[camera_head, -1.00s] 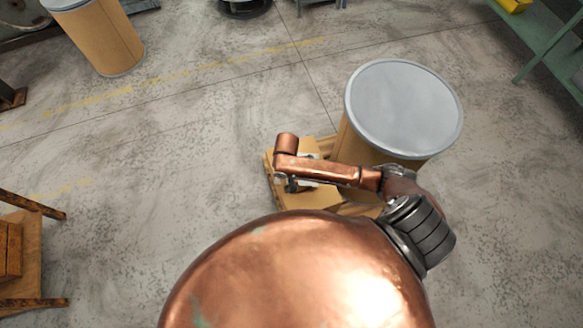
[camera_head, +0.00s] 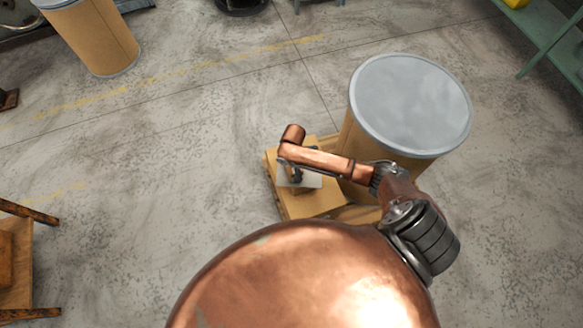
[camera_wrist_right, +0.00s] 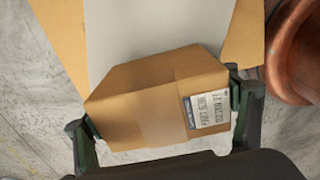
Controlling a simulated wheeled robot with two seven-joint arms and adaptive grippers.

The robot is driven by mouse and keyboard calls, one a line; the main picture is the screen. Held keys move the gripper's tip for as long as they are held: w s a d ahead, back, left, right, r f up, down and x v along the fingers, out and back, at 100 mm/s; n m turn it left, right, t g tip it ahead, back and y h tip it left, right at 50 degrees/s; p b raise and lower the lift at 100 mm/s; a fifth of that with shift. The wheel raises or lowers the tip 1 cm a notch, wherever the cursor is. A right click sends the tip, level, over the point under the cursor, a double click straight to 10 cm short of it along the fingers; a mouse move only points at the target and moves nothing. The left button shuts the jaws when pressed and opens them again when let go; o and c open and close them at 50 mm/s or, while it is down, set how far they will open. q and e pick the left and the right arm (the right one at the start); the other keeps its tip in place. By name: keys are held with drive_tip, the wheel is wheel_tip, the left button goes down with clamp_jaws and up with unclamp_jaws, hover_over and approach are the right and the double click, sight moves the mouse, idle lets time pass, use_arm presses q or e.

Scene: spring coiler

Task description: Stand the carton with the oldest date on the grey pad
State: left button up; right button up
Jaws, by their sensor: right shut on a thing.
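My right gripper (camera_wrist_right: 162,104) is shut on a brown carton (camera_wrist_right: 145,112), with a finger at each side of it. A white label with dark print (camera_wrist_right: 208,109) shows on the carton; I cannot read its date. The grey pad (camera_wrist_right: 150,28) lies beyond the carton in the wrist view, and the carton hides its near part. I cannot tell whether the carton touches the pad. In the head view the pad (camera_head: 313,180) shows under my right gripper (camera_head: 296,176), which my copper arm partly covers. My left gripper is out of view.
The pad rests on a tan board or tabletop (camera_head: 322,204). A big drum with a grey lid (camera_head: 411,104) stands right behind it, close to my arm. Another drum (camera_head: 92,38) is at the back left. A wooden stand (camera_head: 18,262) is at left. The floor between is clear.

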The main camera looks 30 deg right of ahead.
drive_tip(key=shift+w, duration=0.1)
drive_tip(key=shift+f, duration=0.1)
drive_tip(key=o, duration=1.7)
drive_tip(key=shift+f, duration=0.1)
use_arm(q)
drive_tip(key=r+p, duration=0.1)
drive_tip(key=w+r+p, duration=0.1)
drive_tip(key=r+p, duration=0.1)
drive_tip(key=p, duration=0.1)
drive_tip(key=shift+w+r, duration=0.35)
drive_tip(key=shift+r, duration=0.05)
use_arm(e)
wheel_tip(320, 180, up, 12)
drive_tip(key=shift+r, duration=0.15)
